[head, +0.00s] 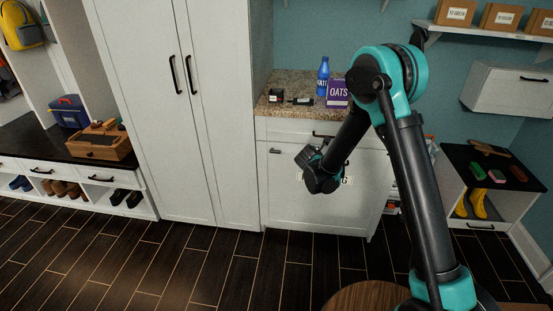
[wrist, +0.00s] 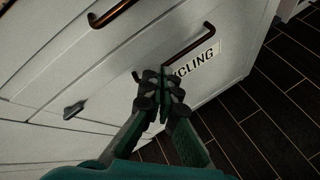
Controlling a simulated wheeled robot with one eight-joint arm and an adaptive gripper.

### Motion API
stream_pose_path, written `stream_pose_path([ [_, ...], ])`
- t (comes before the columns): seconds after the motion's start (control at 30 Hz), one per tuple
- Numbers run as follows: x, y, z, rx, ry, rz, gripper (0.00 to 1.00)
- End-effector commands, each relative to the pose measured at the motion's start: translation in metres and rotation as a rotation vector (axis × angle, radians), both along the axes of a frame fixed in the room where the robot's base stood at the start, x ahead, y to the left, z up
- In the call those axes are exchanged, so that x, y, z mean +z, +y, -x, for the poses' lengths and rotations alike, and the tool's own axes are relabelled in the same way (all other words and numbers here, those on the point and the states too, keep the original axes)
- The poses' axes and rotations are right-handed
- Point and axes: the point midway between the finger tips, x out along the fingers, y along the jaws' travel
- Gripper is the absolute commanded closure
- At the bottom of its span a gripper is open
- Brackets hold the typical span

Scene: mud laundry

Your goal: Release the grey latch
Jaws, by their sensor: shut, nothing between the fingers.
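The grey latch (wrist: 74,109) is a small piece on the white cabinet front, left of my gripper in the wrist view. In the head view the latch (head: 275,151) is at the upper left of the front marked with a label ending in "CLING". My gripper (wrist: 164,76) is shut and empty. It is in front of the dark bar handle (wrist: 195,43) and the label (wrist: 197,62), apart from the latch. Whether the fingers touch the handle I cannot tell. In the head view my gripper (head: 312,160) covers part of that front.
A drawer with a dark handle (head: 322,135) is above the front. The granite counter (head: 290,107) holds a blue bottle (head: 323,76) and a purple oats box (head: 338,94). A tall white cabinet (head: 180,120) stands to the left. The dark wood floor (head: 130,260) is clear.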

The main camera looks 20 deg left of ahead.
Motion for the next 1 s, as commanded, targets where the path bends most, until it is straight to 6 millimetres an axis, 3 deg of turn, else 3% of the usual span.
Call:
stream_pose_path([
  [0.03, -0.01, 0.022, 0.001, 0.054, -0.02, 0.048, 1.0],
  [0.2, -0.039, 0.084, 0.007, 0.223, -0.101, 0.221, 1.0],
  [0.4, -0.073, 0.147, 0.025, 0.392, -0.197, 0.411, 1.0],
  [0.5, -0.086, 0.169, 0.034, 0.451, -0.235, 0.482, 1.0],
  [0.7, -0.1, 0.191, 0.046, 0.514, -0.278, 0.557, 1.0],
  [1.0, -0.101, 0.194, 0.047, 0.521, -0.284, 0.567, 1.0],
])
